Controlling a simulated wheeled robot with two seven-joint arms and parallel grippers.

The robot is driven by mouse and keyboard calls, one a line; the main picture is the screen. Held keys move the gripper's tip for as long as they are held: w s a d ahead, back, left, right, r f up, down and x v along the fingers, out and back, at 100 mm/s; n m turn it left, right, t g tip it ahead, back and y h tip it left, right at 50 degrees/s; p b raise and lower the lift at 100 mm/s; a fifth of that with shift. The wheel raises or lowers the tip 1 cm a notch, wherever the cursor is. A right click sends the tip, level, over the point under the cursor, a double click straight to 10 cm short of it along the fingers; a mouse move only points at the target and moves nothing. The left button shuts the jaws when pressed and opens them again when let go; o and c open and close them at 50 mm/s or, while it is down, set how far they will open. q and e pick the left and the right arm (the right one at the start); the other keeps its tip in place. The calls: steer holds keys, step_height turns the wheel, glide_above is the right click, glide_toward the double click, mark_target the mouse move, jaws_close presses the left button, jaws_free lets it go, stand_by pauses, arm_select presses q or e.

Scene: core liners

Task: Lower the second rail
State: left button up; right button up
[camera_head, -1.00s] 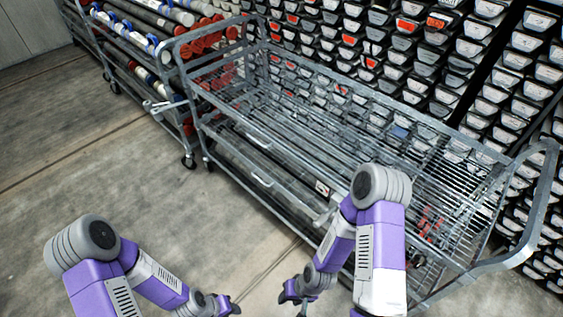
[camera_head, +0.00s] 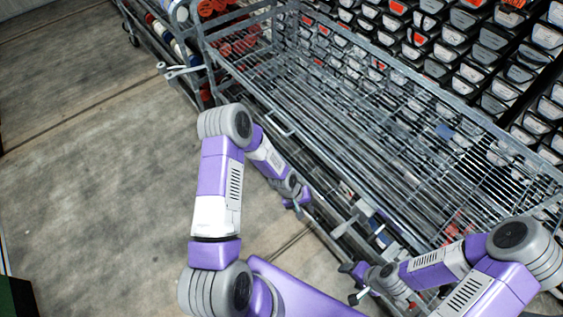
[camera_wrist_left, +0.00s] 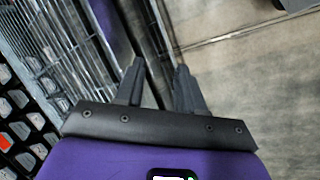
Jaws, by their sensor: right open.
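The grey metal cart (camera_head: 335,118) with a wire shelf stretches diagonally across the head view. Along its near side run long bars (camera_head: 335,192), with a small loop handle (camera_head: 280,128) and a pale flat latch-like piece (camera_head: 352,218). Which bar is the second rail, I cannot tell. My left gripper (camera_head: 298,203) is beside this near side. In the left wrist view its fingers (camera_wrist_left: 158,68) are apart, with a long bar (camera_wrist_left: 150,40) showing beyond the gap; contact is unclear. My right gripper (camera_head: 356,284) is open, farther along the near side, near the cart's right part.
Another rack (camera_head: 160,25) with red-ended tubes stands at upper left. A wall of labelled core boxes (camera_head: 470,45) is behind the cart. The concrete floor (camera_head: 90,150) at left is clear.

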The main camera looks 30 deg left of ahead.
arm_select(q)
steer(key=w+a+n+y+b, duration=0.15)
steer(key=w+a+n, duration=0.25)
steer(key=w+a, duration=0.5)
steer(key=w+a+n+y+b, duration=0.1)
steer(key=w+a+n+y, duration=0.3)
steer(key=a, duration=0.8)
steer(key=shift+m+t+h, duration=0.3)
steer(key=shift+m+h, duration=0.1)
steer(key=shift+h, duration=0.55)
steer(key=w+f, duration=0.1)
steer(key=f, duration=0.1)
steer(key=f+b, duration=0.1)
steer(key=f, duration=0.1)
steer(key=w+f+b, duration=0.1)
steer(key=f, duration=0.1)
steer(key=shift+w+d, duration=0.15)
steer(key=shift+w, duration=0.15)
jaws_close()
